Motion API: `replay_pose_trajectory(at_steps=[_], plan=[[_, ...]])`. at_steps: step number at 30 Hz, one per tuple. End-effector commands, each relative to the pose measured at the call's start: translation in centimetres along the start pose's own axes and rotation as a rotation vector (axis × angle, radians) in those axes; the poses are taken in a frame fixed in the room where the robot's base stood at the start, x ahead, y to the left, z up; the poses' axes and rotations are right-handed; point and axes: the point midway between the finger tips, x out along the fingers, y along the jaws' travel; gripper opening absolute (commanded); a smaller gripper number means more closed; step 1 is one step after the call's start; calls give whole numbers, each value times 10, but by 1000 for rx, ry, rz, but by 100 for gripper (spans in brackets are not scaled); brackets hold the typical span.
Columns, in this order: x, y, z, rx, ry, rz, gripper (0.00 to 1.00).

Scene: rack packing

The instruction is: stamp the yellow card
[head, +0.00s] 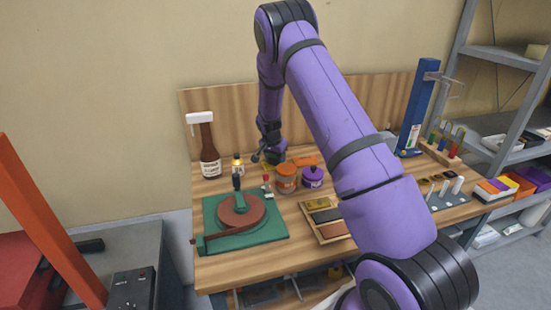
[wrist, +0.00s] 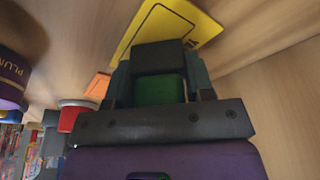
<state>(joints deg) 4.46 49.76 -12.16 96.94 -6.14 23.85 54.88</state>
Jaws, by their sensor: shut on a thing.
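The yellow card (wrist: 188,18) lies flat on the wooden surface at the top of the wrist view, with a dark outline printed on it. My gripper (wrist: 160,88) is shut on a stamp (wrist: 159,91), which shows a green part between the fingers and a dark block beyond it. The stamp overlaps the near part of the card in this view; I cannot tell whether it touches it. In the head view my gripper (head: 272,152) is low at the back of the bench, behind the jars, and the card there is mostly hidden.
An orange jar (head: 286,180) and a purple jar (head: 312,177) stand close in front of my gripper. An orange card (head: 305,161) lies nearby. A brown bottle (head: 208,150) and a green base with a round brown plate (head: 240,210) are to the left. A wooden tray (head: 323,232) is in front.

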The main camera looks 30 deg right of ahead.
Motion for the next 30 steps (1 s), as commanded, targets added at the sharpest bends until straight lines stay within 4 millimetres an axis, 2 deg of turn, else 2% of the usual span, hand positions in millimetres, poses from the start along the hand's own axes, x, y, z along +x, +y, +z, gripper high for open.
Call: replay_pose_trajectory(at_steps=[8, 30], plan=[[-1, 0, 0, 0, -1, 1, 33], [-49, 0, -14, 1, 0, 0, 33]])
